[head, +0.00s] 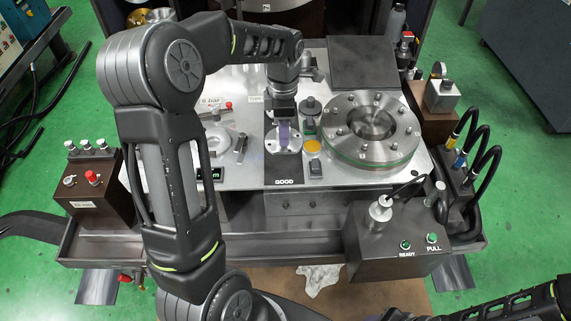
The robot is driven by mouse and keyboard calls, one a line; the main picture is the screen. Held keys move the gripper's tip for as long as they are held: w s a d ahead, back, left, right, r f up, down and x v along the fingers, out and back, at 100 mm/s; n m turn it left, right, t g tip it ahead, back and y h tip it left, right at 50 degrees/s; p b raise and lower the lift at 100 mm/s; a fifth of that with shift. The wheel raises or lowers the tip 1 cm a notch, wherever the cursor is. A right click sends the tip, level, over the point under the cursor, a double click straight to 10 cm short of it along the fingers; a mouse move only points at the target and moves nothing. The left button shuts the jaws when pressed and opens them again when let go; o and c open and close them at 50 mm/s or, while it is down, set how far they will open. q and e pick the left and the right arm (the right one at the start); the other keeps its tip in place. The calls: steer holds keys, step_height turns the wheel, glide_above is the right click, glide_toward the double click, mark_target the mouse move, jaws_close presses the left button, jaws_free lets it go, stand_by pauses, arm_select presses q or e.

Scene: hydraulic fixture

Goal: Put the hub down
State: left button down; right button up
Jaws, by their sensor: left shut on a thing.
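The hub (271,144) is a silver round flange near the middle of the worktable. It shows on both sides of my left gripper (285,128), which points down over its centre and is shut on it. The hub appears over the dark plate marked GOOD (284,170). I cannot tell from this angle whether it touches the plate. The gripper hides the hub's middle and much of its far side. My right gripper is not in view; only parts of that arm show at the lower right.
A large bolted ring flange (372,118) sits to the right on the table (240,182). A yellow disc (313,146) and small dark parts stand close right of the hub. A white ring (218,139) lies left. A READY/PULL box (385,246) stands at front right.

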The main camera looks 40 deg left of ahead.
arm_select(q)
step_height(320, 180, down, 6)
steer(key=shift+f, duration=0.1)
steer(key=shift+f+p, duration=0.3)
steer(key=shift+f, duration=1.5)
steer(key=shift+f, duration=0.2)
steer(key=c, duration=1)
jaws_free()
steer(key=shift+r, duration=0.15)
step_height(320, 180, up, 12)
steer(key=shift+r, duration=0.1)
